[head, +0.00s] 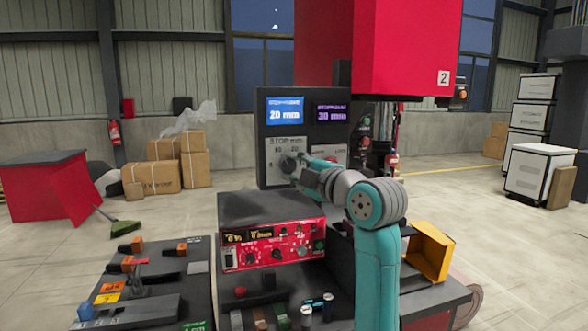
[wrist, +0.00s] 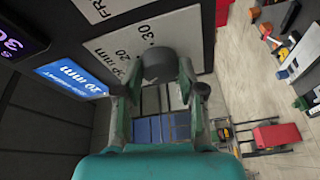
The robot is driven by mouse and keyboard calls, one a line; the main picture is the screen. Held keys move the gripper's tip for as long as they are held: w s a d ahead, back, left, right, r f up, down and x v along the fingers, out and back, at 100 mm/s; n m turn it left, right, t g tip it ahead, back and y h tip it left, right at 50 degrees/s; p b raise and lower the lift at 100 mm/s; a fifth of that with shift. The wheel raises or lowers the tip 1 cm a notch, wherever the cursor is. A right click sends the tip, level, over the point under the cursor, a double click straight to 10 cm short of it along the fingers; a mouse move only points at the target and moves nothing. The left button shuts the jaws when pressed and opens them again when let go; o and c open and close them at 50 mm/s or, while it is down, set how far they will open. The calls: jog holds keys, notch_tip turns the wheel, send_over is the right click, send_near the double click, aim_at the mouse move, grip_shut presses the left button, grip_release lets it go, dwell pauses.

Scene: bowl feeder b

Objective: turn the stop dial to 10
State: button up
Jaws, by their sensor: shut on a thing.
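The stop dial (wrist: 157,62) is a dark round knob on a pale plate marked with numbers; 20 and 30 are legible beside it in the wrist view. In the head view the plate headed STOP mm (head: 283,143) is on the dark upright panel, and my gripper hides most of the dial. My gripper (wrist: 158,78) is shut on the dial, with one finger on each side of it. It also reaches the panel in the head view (head: 292,164). The dial's pointer is not clear. The blue display (head: 285,110) above the plate reads 20 mm.
Below stands a red control box (head: 275,246) with knobs. A bench (head: 145,275) with tools and blocks is at the left, and a yellow bin (head: 428,252) is at the right. Cardboard boxes (head: 152,178) stand behind on the floor.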

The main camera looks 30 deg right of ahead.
dwell(0.3)
jog(key=o, duration=1.1)
jog(key=shift+o, duration=0.2)
jog(key=shift+s, duration=0.1)
jog(key=s, duration=1.1)
jog(key=shift+s+d+f, duration=0.25)
jog(key=shift+s+d, duration=0.1)
jog(key=shift+s, duration=0.05)
